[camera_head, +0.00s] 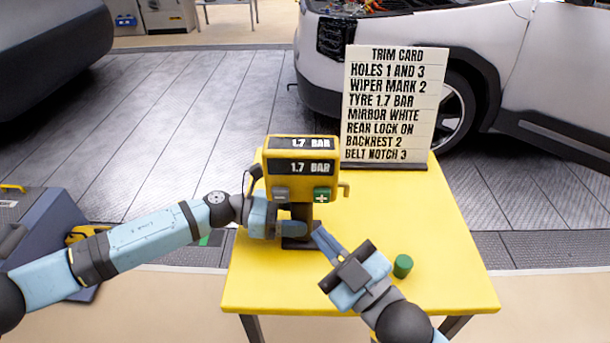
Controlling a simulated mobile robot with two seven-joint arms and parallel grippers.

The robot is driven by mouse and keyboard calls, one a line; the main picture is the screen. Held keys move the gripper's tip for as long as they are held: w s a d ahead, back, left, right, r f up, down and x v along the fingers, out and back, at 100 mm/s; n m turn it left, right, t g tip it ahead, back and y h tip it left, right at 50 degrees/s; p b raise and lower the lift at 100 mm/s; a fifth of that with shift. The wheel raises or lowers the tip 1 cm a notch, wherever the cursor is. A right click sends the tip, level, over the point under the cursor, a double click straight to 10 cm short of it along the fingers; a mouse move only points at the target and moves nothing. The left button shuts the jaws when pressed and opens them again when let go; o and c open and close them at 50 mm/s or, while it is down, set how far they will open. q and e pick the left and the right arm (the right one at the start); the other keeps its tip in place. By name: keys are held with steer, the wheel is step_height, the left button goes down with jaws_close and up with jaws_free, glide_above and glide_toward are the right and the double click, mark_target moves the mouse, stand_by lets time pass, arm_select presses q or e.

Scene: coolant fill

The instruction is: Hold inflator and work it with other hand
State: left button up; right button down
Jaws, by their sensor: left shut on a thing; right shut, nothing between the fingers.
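The inflator (301,170) is a yellow box on a dark post and foot, upright on the yellow table. Its two displays both read 1.7 BAR. Below them are a grey button (280,195) at the left and a green plus button (322,195) at the right. My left gripper (291,231) is shut on the inflator's post from the left, under the box. My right gripper (320,232) is shut and empty, its fingertips close to the foot and below the green button. Whether they touch the post I cannot tell.
A trim card (386,107) stands at the back of the yellow table (420,230), with the line TYRE 1.7 BAR. A small green cylinder (403,266) stands right of my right gripper. The table's right side is clear. A silver car (500,70) is behind.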

stand_by(0.8)
arm_select(q)
steer(key=o, duration=0.9)
